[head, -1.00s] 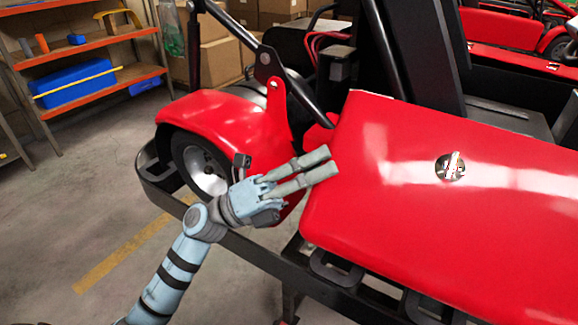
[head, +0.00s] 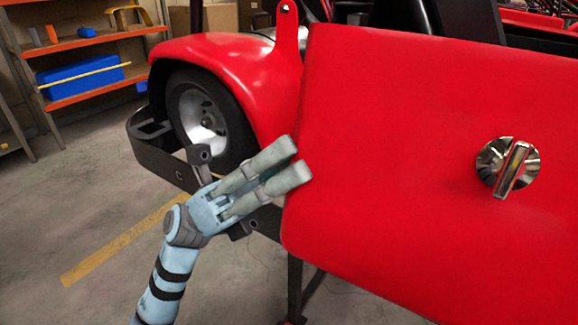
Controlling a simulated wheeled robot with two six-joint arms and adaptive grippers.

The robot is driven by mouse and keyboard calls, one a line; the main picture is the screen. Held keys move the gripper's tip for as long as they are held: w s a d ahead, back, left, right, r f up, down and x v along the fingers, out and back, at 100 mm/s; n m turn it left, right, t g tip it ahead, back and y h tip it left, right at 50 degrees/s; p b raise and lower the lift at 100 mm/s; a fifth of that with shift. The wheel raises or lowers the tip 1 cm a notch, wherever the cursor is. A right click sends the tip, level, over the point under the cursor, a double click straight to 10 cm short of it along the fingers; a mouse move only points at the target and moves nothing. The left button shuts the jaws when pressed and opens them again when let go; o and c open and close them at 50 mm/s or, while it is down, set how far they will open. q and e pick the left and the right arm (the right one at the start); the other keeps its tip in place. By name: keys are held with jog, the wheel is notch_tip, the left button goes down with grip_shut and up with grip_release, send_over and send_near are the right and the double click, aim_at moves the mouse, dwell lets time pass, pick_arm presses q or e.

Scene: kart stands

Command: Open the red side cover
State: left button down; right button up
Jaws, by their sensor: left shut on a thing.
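The red side cover (head: 400,130) fills the right half of the view, a broad smooth panel with its left edge and lower left corner showing. A round chrome latch (head: 508,168) with a slanted handle sits on its face. My left gripper (head: 298,161) comes in from the lower left, its two grey fingers at the cover's left edge, shut on that edge. How far the fingertips reach behind the panel is hidden. My right gripper is not in view.
A red fender (head: 225,75) over a wheel (head: 205,115) stands left of the cover, with a black side rail (head: 140,140) around it. An orange shelf (head: 85,95) with a blue bin (head: 80,77) is at the back left. The floor at lower left is clear.

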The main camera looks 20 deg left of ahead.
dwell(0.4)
pick_arm(q)
jog(key=c, duration=1.6)
grip_release()
jog(key=shift+w, duration=0.1)
jog(key=v, duration=1.2)
